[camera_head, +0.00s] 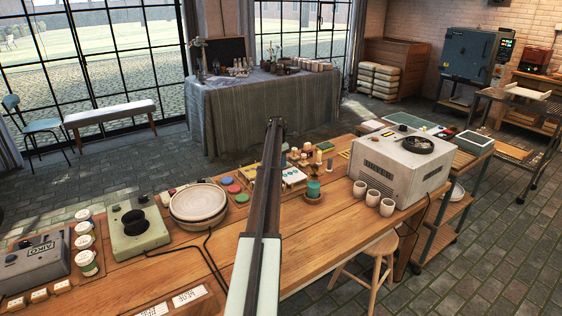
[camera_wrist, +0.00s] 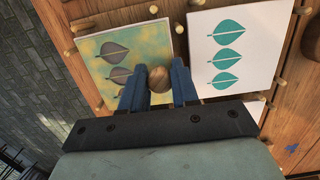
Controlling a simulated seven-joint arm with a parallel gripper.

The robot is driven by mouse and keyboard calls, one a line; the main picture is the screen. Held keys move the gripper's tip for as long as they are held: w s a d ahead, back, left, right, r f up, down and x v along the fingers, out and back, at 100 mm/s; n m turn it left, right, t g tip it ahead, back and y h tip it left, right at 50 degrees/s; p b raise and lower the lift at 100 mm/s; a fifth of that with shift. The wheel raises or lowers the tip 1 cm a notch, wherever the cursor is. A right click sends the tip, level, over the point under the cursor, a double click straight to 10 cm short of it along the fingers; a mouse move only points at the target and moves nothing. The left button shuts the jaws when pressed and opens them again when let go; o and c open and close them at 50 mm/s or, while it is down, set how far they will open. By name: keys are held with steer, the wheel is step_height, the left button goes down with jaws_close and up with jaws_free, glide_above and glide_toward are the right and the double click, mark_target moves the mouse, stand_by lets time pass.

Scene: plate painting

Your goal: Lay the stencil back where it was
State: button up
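In the wrist view, the stencil appears to be the square sheet at the left (camera_wrist: 92,48), smeared yellow-green, with dark leaf shapes. A white plate (camera_wrist: 262,38) with teal leaves lies to its right. My gripper (camera_wrist: 158,82) has its blue fingers on both sides of a round wooden knob (camera_wrist: 157,75) at the sheet's right edge, and appears closed on it. The fingers cover the sheet's lower right part. I cannot tell whether the sheet is lifted or resting. In the head view my arm hides the gripper; the white plate (camera_head: 292,175) shows right of it.
Short wooden pegs (camera_wrist: 69,54) stand around the sheet and plate on the wooden table (camera_head: 330,215). A teal pot (camera_head: 313,188), white cups (camera_head: 373,197) and a grey machine (camera_head: 395,160) stand right. Coloured discs (camera_head: 234,189) and a round bowl (camera_head: 198,203) are left.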

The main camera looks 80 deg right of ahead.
steer(key=o, duration=0.4)
steer(key=shift+r, duration=0.1)
steer(key=r, duration=0.8)
steer(key=w+a+r, duration=0.1)
steer(key=r, duration=0.3)
